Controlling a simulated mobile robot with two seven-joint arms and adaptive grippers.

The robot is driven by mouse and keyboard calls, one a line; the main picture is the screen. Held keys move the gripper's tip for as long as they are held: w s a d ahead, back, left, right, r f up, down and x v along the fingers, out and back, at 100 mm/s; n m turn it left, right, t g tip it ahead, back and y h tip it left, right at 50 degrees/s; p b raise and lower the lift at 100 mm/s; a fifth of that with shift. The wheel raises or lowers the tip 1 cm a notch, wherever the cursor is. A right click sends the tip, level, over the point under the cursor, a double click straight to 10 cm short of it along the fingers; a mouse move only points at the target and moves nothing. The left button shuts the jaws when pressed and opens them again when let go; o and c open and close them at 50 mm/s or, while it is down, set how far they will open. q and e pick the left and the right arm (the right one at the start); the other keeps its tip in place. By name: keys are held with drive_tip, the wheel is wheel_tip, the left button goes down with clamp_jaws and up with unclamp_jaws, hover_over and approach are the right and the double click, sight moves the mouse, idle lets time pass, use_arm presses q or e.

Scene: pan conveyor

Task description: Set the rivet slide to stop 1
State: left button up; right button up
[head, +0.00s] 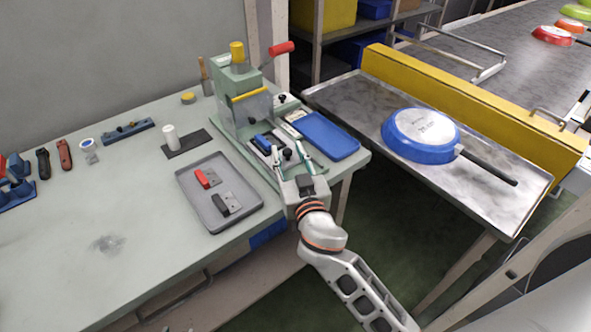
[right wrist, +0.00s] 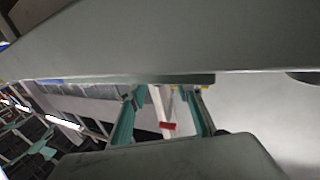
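The rivet press (head: 236,85) stands near the table's right end, with a yellow bar and a red-handled lever (head: 281,48). At its foot is the slide area, with a blue piece (head: 263,142) and a small black knob (head: 286,154). My right gripper (head: 288,150) is over the front of the press base. Its fingers are apart, and the knob shows between them; I cannot tell whether they touch it. In the right wrist view, the fingers (right wrist: 163,95) also stand apart. The slide's stop marks are too small to read. My left gripper is out of view.
A grey tray (head: 204,222) with red and black handles lies left of the press. A blue tray (head: 328,137) lies right of it. A blue pan (head: 420,133) rests upside down on the metal side table (head: 350,95). The table's front left is clear.

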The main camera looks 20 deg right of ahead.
drive_tip(key=s, duration=1)
drive_tip(key=shift+s+a, duration=0.25)
drive_tip(key=shift+s, duration=0.15)
drive_tip(key=shift+r, duration=0.1)
